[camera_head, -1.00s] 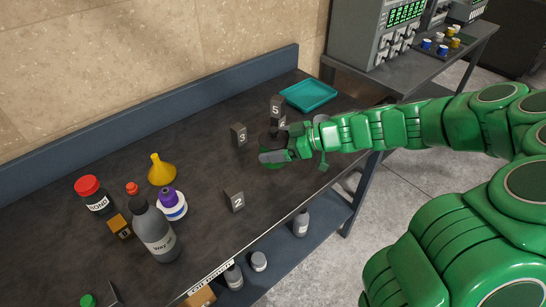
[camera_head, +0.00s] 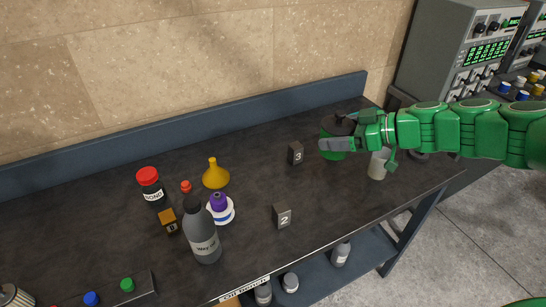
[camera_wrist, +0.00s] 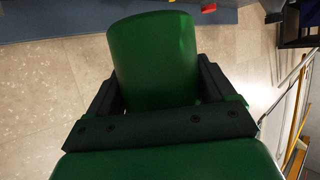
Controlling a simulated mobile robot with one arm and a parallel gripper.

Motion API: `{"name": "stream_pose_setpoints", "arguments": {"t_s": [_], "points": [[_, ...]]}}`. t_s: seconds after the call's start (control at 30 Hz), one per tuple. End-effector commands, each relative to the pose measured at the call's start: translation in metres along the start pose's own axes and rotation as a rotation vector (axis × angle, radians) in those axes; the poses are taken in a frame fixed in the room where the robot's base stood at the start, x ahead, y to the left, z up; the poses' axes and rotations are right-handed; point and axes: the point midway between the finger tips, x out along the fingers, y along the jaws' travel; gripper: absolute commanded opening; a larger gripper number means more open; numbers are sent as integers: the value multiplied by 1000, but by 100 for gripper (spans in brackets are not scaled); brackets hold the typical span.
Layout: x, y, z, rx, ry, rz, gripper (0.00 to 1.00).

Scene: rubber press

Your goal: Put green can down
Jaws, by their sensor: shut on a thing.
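The green can (camera_head: 331,152) is in my gripper (camera_head: 338,141), over the far right part of the dark table (camera_head: 245,255). My dark fingers and hand cover much of it in the head view. The can fills the middle of the wrist view (camera_wrist: 153,55), with one finger on each side of my gripper (camera_wrist: 157,88). The gripper is shut on the can. I cannot tell whether the can's base touches the table. Number block 3 (camera_head: 295,154) stands just left of the can, and block 2 (camera_head: 282,216) stands nearer the front edge.
A pale grey can (camera_head: 377,166) stands right of my gripper, partly behind my arm. A grey bottle (camera_head: 203,238), yellow funnel (camera_head: 213,178), red-capped bottle (camera_head: 151,187) and purple-capped bottle (camera_head: 219,205) cluster at the left. Table between the funnel and block 3 is clear.

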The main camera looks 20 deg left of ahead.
Motion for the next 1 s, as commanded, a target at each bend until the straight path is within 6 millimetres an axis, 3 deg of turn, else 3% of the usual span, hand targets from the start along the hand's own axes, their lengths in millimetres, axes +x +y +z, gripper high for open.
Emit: {"name": "stream_pose_setpoints", "arguments": {"t_s": [0.2, 0.47, 1.0], "points": [[-8, -1, -24, -3, 0, 1, 44], [15, 5, -30, 22, 1, 54, 44], [87, 16, -52, 110, 1, 262, 44]]}}
